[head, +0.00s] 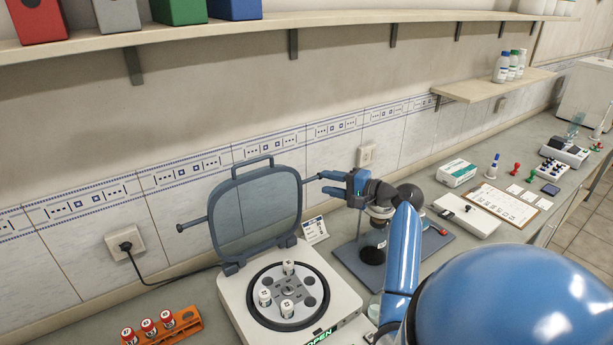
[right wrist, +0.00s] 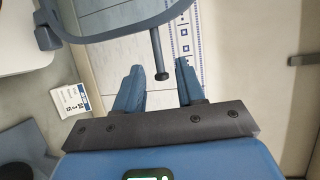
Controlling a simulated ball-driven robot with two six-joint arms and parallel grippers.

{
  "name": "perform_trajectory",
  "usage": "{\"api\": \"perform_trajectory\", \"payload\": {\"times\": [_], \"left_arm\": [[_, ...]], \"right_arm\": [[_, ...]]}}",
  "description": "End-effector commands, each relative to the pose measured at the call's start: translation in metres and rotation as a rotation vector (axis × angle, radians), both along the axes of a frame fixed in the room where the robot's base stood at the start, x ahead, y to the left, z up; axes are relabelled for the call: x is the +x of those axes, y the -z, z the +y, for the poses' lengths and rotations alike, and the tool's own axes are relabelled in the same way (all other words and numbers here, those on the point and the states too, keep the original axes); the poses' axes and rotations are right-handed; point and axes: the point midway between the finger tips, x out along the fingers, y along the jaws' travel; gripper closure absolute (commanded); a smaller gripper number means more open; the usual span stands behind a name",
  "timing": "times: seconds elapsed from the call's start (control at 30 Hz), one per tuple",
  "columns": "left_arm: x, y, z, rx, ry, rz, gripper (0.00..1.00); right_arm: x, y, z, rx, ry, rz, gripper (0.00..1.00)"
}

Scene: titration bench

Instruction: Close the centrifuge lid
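The centrifuge (head: 236,296) stands on the bench with its grey-framed lid (head: 257,205) raised upright at the back. A rod with a knob sticks out from each side of the lid: the left knob (head: 181,228) and the right rod (head: 311,178). A round rotor (head: 290,289) holds several white-capped tubes. My right gripper (head: 325,183) is open at the lid's right rod. In the right wrist view, the rod's knob end (right wrist: 162,76) shows between the two spread fingers, with gaps on both sides. My left gripper is out of view.
An orange rack (head: 185,328) with red-capped tubes is left of the centrifuge. A small label card (head: 315,230) stands behind it. A grey stand base (head: 352,262) is to the right. The tiled wall (head: 185,205) and shelf (head: 300,28) are behind the lid.

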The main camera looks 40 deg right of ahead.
Motion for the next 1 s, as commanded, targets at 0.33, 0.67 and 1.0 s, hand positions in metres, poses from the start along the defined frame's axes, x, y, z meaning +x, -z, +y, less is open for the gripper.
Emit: {"api": "perform_trajectory", "payload": {"times": [0.33,0.67,1.0], "left_arm": [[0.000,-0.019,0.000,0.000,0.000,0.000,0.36],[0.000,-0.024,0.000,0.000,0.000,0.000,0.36],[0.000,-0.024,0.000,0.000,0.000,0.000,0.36]], "right_arm": [[0.054,0.006,0.017,0.000,-0.001,0.002,0.61],[0.078,0.012,0.023,-0.001,0.001,0.001,0.61],[0.079,0.012,0.023,-0.002,0.002,0.000,0.67]]}}
